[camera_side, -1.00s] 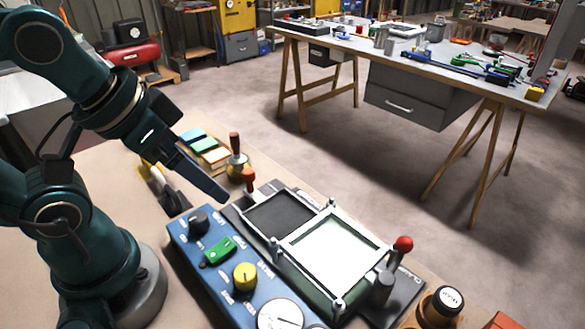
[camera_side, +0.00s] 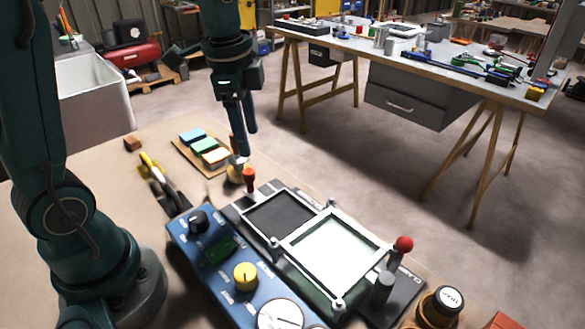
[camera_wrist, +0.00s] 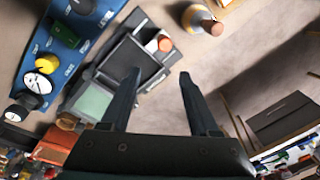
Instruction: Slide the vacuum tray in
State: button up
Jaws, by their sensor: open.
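What looks like the vacuum tray is a dark flat panel (camera_side: 278,216) with a pale rim, on the machine's base plate. It also shows in the wrist view (camera_wrist: 130,62). A red-topped handle (camera_side: 249,180) stands at its far left end; the wrist view shows a reddish knob there (camera_wrist: 165,44). A pale frame around a whitish-green sheet (camera_side: 336,252) sits beside the panel at the near right. My gripper (camera_side: 248,142) is open and points down, above and beyond the red handle. In the wrist view its fingers (camera_wrist: 158,74) are apart with nothing between them.
A blue control box (camera_side: 240,270) with knobs and a gauge lies along the machine's left side. A red-ball lever (camera_side: 404,244) rises at the right. A wooden-handled tool (camera_side: 237,168) stands close to my gripper. Coloured blocks (camera_side: 204,146) and pliers (camera_side: 165,180) lie behind left.

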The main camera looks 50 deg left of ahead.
aim_at(248, 171)
jog(key=shift+g, duration=0.7)
jog(key=f, duration=0.1)
jog(key=a+f, duration=0.1)
jog(key=w+a+f, duration=0.1)
jog(key=f, duration=0.1)
jog(key=shift+s+a+f+n, duration=0.15)
jog(key=shift+f+n, duration=0.15)
jog(key=shift+f, duration=2.45)
jog(key=shift+c, duration=0.4)
grip_shut()
